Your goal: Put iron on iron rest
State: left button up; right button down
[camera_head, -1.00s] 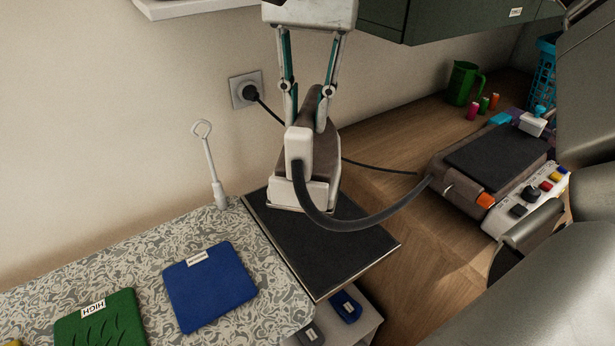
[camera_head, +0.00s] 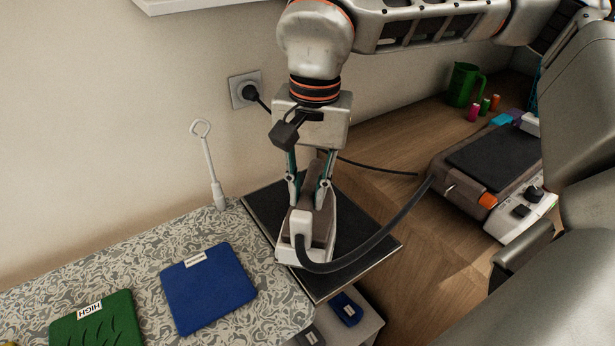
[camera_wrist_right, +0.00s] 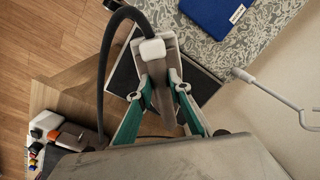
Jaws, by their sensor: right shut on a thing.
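The iron (camera_head: 313,238), white and brown with a thick dark hose, is at the black iron rest (camera_head: 364,244) beside the patterned ironing board. My right gripper (camera_head: 308,203) is shut on the iron's handle from above. The iron appears to be on or just above the rest's dark surface; I cannot tell whether it touches. In the right wrist view the iron (camera_wrist_right: 153,50) sits between the fingers, with the rest (camera_wrist_right: 125,75) under it. My left gripper is not in view.
The patterned ironing board (camera_head: 130,264) carries a blue pad (camera_head: 208,288) and a green pad (camera_head: 98,320). A white hooked rod (camera_head: 209,165) stands at its back edge. The hose runs to a steam station (camera_head: 490,175) at the right. A green jug (camera_head: 463,84) stands behind.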

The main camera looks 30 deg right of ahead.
jog(key=shift+f, duration=2)
jog(key=c, duration=1.9)
grip_release()
jog(key=shift+f, duration=0.1)
jog(key=r, duration=1.2)
jog(key=shift+s+d, duration=0.2)
jog(key=shift+d, duration=0.05)
